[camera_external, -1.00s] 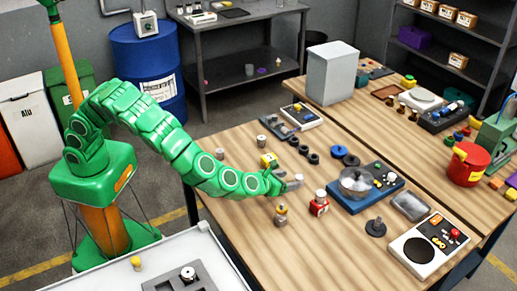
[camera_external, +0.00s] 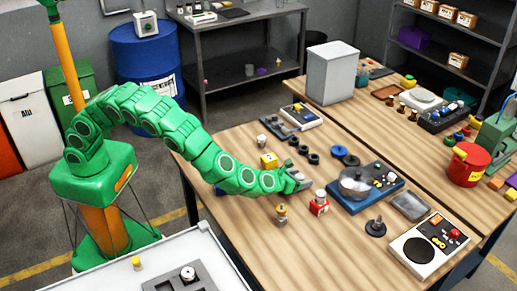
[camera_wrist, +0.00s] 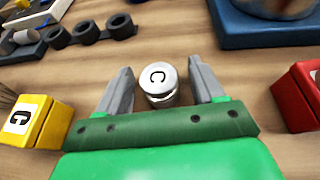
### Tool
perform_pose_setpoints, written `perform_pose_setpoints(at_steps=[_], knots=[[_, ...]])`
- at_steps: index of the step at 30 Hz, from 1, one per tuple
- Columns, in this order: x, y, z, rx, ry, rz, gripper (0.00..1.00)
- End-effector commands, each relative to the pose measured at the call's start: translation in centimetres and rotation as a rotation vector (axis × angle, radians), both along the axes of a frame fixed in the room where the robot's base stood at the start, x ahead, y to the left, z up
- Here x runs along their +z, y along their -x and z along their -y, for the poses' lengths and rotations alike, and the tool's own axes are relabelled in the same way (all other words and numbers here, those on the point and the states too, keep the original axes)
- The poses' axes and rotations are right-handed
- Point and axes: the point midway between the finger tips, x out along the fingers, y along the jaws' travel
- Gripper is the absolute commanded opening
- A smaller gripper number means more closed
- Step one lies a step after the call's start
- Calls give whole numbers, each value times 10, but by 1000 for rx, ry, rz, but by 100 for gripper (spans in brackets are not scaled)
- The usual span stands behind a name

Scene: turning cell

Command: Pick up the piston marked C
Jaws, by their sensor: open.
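The piston marked C (camera_wrist: 157,84) is a short silvery cylinder with a black C on its pale top. It stands upright on the wooden table between the two grey fingers of my gripper (camera_wrist: 161,85) in the wrist view. Small gaps show between it and each finger. My gripper is open and holds nothing.
A yellow block marked C (camera_wrist: 30,122) stands to the left and a red block (camera_wrist: 298,97) to the right. Several black rings (camera_wrist: 88,33) lie beyond. A blue-based device (camera_external: 345,199) stands right of my gripper. Bare wood lies at the front (camera_external: 320,250).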

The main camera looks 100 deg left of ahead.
Motion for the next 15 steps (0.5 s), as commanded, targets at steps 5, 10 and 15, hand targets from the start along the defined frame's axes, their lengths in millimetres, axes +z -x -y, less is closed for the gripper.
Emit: perform_pose_setpoints(at_steps=[5, 10, 15], knots=[[0, 0, 0, 0, 0, 0, 48], [0, 0, 0, 0, 0, 0, 22], [0, 0, 0, 0, 0, 0, 9]])
